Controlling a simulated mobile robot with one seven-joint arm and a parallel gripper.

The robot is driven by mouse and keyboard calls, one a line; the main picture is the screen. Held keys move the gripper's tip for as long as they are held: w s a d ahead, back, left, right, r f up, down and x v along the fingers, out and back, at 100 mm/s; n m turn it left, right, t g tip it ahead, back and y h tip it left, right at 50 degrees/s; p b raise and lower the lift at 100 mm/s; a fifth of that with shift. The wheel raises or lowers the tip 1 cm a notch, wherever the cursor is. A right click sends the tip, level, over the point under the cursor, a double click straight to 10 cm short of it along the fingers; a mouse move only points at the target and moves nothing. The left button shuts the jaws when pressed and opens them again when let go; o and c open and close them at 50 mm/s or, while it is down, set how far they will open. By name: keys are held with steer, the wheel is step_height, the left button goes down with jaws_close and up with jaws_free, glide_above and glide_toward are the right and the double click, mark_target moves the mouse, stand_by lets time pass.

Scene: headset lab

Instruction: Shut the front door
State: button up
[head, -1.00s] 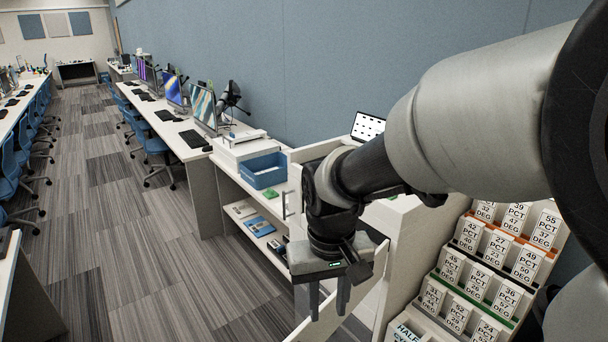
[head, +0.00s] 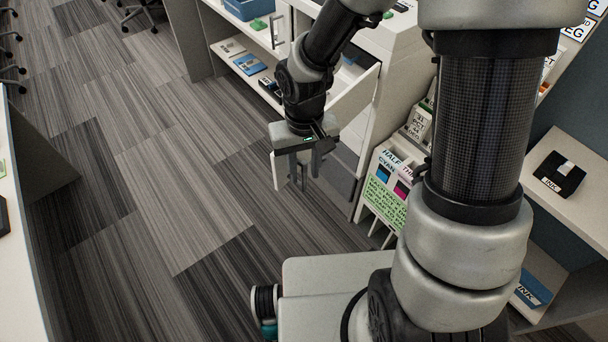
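A white machine (head: 388,48) stands right of centre with its front door (head: 356,95) swung open. The door is a pale upright panel projecting toward the lower left. My gripper (head: 304,168) points down at the door's outer part and covers some of it. A pale strip, seemingly the door's free end, shows just left of the fingers. The two dark fingers look apart. I cannot tell whether they touch the door or whether its edge lies between them.
A shelf unit (head: 232,47) with a blue bin (head: 249,9) stands left of the machine. A card rack (head: 392,190) stands right of it. A white desk edge (head: 14,235) runs along the left. The carpet between is clear.

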mark_target(304, 179)
steer(key=shift+f, duration=1.95)
jaws_close()
